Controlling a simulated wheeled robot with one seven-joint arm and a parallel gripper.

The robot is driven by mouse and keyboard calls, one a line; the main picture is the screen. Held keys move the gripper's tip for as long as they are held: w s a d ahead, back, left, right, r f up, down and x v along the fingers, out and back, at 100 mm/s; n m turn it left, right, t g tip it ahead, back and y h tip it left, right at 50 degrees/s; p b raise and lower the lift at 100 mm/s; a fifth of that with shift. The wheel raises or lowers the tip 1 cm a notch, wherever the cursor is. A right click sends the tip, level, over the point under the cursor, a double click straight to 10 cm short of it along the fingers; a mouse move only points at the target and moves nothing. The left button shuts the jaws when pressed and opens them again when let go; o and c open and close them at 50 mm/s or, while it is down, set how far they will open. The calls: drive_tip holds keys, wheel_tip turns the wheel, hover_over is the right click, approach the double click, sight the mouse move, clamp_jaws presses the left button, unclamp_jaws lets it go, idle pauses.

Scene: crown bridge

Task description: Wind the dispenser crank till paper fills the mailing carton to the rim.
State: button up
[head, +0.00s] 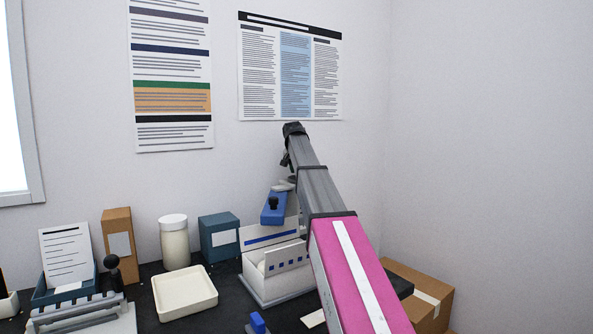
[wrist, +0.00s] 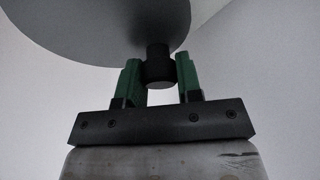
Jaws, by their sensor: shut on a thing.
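In the wrist view my gripper (wrist: 160,75) has its two green fingers shut on a dark round knob (wrist: 158,66). The knob joins a large grey disc (wrist: 110,22) just above it; I take this to be the crank. In the head view my fingers and the knob do not show clearly, as my pink and grey arm covers that part. A white box-like unit (head: 272,290) with blue marks stands beside my arm, with a blue part (head: 270,212) with a black knob above it. I cannot tell which piece is the mailing carton, and no paper fill shows.
A brown taped box (head: 432,291) sits right of my arm. Left on the dark table are a white tray (head: 184,293), a lidded jar (head: 174,243), a teal box (head: 219,237), a tall brown box (head: 119,245) and a black-knobbed device (head: 78,312). Posters hang on the wall behind.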

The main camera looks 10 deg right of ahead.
drive_tip(key=shift+d+m, duration=0.1)
drive_tip(key=shift+m, duration=0.2)
drive_tip(key=o, duration=0.9)
drive_tip(key=shift+o, duration=0.2)
drive_tip(key=shift+r, duration=0.1)
drive_tip(key=v, duration=1)
drive_tip(key=shift+r, duration=0.35)
drive_tip(key=shift+s, duration=0.1)
